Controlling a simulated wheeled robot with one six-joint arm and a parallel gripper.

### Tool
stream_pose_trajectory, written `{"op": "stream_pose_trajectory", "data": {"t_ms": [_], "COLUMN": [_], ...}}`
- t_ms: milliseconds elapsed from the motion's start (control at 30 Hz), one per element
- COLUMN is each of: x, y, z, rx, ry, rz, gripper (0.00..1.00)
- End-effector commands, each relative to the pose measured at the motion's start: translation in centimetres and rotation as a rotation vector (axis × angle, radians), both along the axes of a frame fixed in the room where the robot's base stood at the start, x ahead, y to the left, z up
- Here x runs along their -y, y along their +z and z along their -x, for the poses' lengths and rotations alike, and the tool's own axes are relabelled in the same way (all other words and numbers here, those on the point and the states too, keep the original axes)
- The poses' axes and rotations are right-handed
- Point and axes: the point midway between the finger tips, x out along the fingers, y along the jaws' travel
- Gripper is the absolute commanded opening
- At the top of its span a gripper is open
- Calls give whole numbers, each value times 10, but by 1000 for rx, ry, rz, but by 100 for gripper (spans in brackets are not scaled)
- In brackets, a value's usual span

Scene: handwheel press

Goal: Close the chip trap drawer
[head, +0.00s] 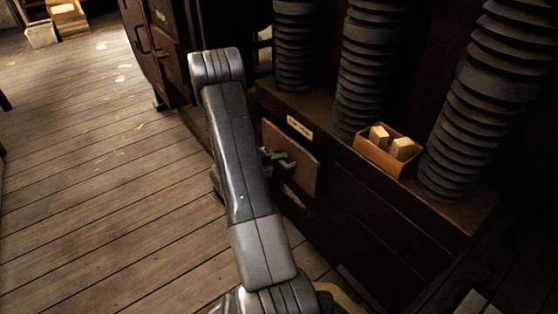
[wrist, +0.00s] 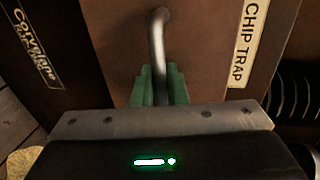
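The chip trap drawer (head: 307,172) is a brown front panel low in the dark cabinet. It seems to stand a little proud of the cabinet face, but I cannot tell how far. A cream CHIP TRAP label (head: 300,128) sits above it and also shows in the wrist view (wrist: 249,42). The drawer's curved metal handle (wrist: 157,45) runs down between my gripper's green fingers (wrist: 159,88). The fingers sit close against both sides of the handle and look shut on it. In the head view my gripper (head: 277,157) is at the drawer front, partly hidden by my arm.
A wooden box (head: 385,160) with pale blocks stands on the cabinet ledge, between dark ribbed columns (head: 365,65). A dark cabinet (head: 160,45) stands behind my arm. The plank floor (head: 100,190) on the left is mostly clear, with scattered chips.

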Motion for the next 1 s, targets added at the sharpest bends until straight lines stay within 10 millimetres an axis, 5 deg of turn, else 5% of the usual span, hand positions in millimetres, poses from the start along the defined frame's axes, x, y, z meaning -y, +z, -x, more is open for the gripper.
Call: {"op": "stream_pose_trajectory", "data": {"t_ms": [367,667,700,1000], "x": [30,33,33,30], "y": [1,0,0,1], "z": [-21,-24,-24,-22], "rx": [0,2,2,1], "ry": [-4,-1,-1,-1], "rz": [0,0,0,0], "gripper": [0,0,17,17]}}
